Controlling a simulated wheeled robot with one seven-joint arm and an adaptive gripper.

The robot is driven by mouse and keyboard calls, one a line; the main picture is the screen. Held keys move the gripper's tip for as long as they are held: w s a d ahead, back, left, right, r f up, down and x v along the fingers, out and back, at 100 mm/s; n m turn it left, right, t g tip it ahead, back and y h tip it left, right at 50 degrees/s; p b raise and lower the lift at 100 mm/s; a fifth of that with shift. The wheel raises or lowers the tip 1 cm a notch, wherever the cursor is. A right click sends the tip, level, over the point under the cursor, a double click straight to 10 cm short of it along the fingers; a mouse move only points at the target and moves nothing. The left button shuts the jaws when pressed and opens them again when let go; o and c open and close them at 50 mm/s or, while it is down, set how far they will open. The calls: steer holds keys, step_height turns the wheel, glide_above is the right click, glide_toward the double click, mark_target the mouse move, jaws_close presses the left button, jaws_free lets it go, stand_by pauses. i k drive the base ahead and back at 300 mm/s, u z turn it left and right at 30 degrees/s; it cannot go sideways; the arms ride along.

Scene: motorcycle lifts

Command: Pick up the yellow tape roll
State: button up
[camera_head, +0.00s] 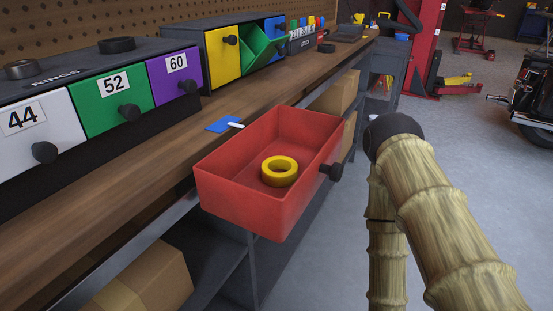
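The yellow tape roll (279,171) lies flat inside an open red drawer bin (245,203), near the middle of its floor. The bin rests at the front edge of the wooden workbench (150,157) and juts out past it. A black knob (331,171) is on the bin's right side. My arm (440,205), with bamboo-like links and a dark rounded joint, is to the right of the bin and apart from it. No gripper fingers can be made out in this view.
A blue item with a white tip (224,124) lies on the bench behind the bin. A cabinet with white, green and purple drawers (113,98) stands at left. Cardboard boxes (145,282) sit below the bench. Grey floor (460,130) is open at right, with a motorcycle (535,100) beyond.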

mark_target(271, 178)
steer(key=k, duration=1.65)
steer(key=z, duration=1.95)
steer(key=i, duration=1.55)
steer(key=u, duration=3.3)
